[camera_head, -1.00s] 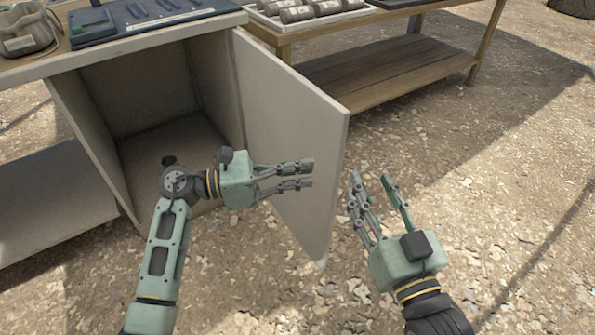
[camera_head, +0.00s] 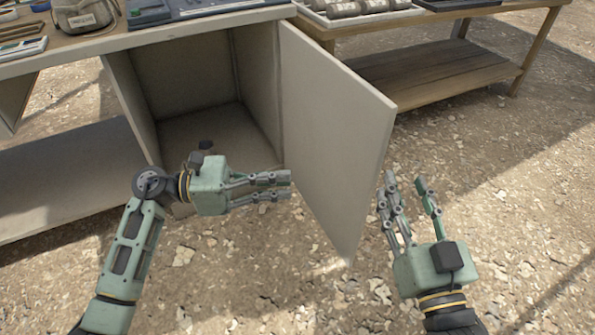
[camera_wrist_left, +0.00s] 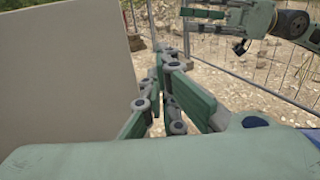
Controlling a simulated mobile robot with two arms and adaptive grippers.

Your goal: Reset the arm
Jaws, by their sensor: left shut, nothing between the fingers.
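My left gripper (camera_head: 284,187), pale green with grey fingers, is shut and empty. It points right, in front of the open cabinet and just left of the open door (camera_head: 335,135) in the head view. In the left wrist view its fingers (camera_wrist_left: 165,85) are close together, with the pale door panel (camera_wrist_left: 70,75) to their left. My right gripper (camera_head: 405,186) is open and empty, pointing up in the picture, to the right of the door. Part of my right gripper and arm (camera_wrist_left: 255,18) also shows at the top right of the left wrist view.
The worktop holds a bag (camera_head: 85,15) and a dark blue case. A wooden table (camera_head: 430,70) with a tray of cylinders stands behind the door. Gravel ground at right is clear.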

